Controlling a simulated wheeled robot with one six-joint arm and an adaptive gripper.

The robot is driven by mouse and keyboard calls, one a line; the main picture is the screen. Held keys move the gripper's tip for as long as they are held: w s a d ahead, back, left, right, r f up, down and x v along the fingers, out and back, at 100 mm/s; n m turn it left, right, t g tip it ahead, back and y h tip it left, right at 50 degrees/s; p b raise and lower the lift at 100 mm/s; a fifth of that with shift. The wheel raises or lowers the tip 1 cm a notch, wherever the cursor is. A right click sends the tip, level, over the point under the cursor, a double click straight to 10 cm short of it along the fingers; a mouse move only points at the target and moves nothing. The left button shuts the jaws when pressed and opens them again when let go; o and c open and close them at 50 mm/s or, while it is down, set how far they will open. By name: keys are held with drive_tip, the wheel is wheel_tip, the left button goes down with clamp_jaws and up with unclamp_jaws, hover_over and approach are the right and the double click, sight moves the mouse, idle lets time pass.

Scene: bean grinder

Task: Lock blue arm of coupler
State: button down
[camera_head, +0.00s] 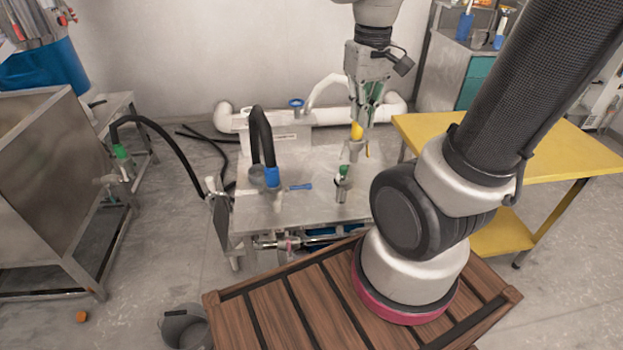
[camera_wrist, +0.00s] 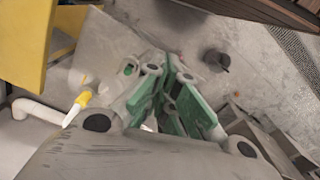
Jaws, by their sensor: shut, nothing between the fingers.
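The blue coupler (camera_head: 271,178) sits at the end of a black hose on the left part of the grey metal table (camera_head: 315,210). A blue arm (camera_head: 299,187) sticks out from beside it to the right, close to the table top. My gripper (camera_head: 366,120), with green finger pads, hangs down over the right rear of the table, well right of and above the blue arm. It is shut and empty. In the wrist view my gripper (camera_wrist: 163,75) fills the middle, and I cannot make out the blue coupler there.
A yellow-handled fitting (camera_head: 356,131) stands close to my gripper; its yellow part also shows in the wrist view (camera_wrist: 84,98). A green-topped fitting (camera_head: 344,172) stands in front. A yellow table (camera_head: 540,150) is at right, a steel tank (camera_head: 55,185) at left, a bucket (camera_head: 184,328) on the floor.

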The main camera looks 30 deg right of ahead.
sight(300, 187)
drive_tip(key=w+a+f+m, duration=0.2)
drive_tip(key=w+f+m, duration=1.55)
drive_tip(key=m, duration=0.35)
wheel_tip(300, 187, down, 13)
drive_tip(key=shift+a, duration=0.15)
drive_tip(key=shift+w, duration=0.1)
